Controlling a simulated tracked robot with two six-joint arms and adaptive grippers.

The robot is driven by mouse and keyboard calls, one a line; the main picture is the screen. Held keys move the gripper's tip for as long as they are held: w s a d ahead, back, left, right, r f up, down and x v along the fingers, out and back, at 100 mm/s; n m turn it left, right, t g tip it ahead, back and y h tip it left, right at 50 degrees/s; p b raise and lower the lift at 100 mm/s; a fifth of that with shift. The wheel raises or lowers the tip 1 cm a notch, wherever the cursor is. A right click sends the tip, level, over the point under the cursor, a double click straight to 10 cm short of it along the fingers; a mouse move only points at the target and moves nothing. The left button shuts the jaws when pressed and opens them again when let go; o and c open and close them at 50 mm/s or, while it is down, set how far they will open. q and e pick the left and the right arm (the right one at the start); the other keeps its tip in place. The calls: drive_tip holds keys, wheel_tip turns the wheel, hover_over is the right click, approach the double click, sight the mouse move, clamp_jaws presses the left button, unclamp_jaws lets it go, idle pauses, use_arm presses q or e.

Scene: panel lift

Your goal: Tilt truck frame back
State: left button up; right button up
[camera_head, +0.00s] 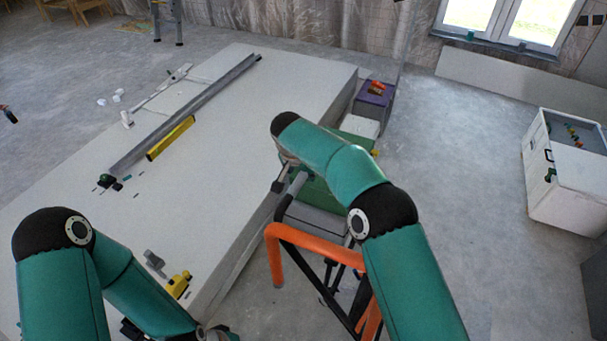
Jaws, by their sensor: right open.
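The truck frame (318,246) shows at the lower middle, with an orange tubular handle on top and dark bars running down below it. Its lower part is hidden by my right arm and the picture's bottom edge. My right gripper (282,203) is open and points down, just above the left end of the orange handle. I cannot tell whether its fingers touch the handle. My left arm comes in at the bottom left and its wrist runs to the bottom edge. The left gripper itself is out of the picture.
A large stack of white panels (240,95) fills the left and middle. On it lie a grey straightedge (190,110), a yellow level (170,137) and small tools. Green and purple boxes (373,101) stand along its right side. A white cabinet (565,185) stands right. Floor between is clear.

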drive_tip(key=v, duration=1)
